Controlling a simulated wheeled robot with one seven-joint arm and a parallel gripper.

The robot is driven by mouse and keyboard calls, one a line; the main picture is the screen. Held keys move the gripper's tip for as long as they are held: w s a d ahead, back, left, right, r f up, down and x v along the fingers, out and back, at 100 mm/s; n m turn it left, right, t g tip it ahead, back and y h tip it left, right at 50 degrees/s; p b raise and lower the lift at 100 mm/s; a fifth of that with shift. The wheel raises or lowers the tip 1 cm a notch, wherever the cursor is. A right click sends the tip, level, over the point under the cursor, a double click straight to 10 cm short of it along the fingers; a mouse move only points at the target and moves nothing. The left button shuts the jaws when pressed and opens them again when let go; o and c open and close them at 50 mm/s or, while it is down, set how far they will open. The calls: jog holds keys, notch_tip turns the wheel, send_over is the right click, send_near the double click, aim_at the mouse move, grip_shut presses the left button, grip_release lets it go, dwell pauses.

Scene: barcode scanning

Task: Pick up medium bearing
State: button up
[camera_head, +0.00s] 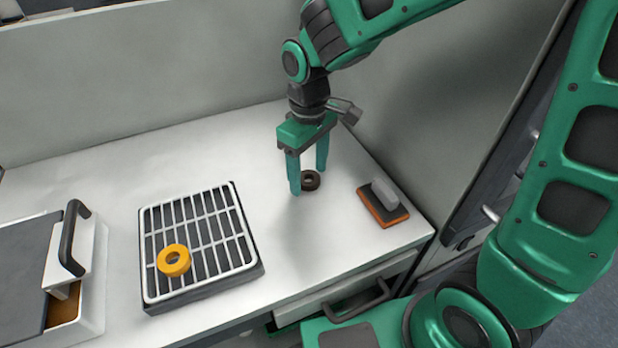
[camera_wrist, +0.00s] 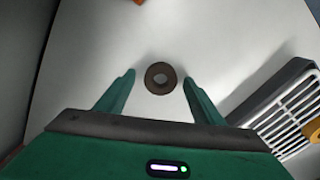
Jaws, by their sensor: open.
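The bearing (camera_head: 310,180) is a small dark brown ring lying flat on the white worktop. It also shows in the wrist view (camera_wrist: 160,78), centred between the fingers, with its hole visible. My gripper (camera_head: 307,184) is open and points down over it, with one green finger on each side. In the wrist view my gripper's fingertips (camera_wrist: 158,75) stand to the left and right of the ring, with a gap on both sides. I cannot tell the exact height of the tips above the worktop.
An orange-based block with a grey handle (camera_head: 383,204) lies right of my gripper. A grey-lidded box (camera_head: 90,290) stands far left. A wall (camera_head: 150,60) rises behind the worktop (camera_head: 120,165).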

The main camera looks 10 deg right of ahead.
jog(key=shift+c, duration=0.6)
jog(key=c, duration=1.1)
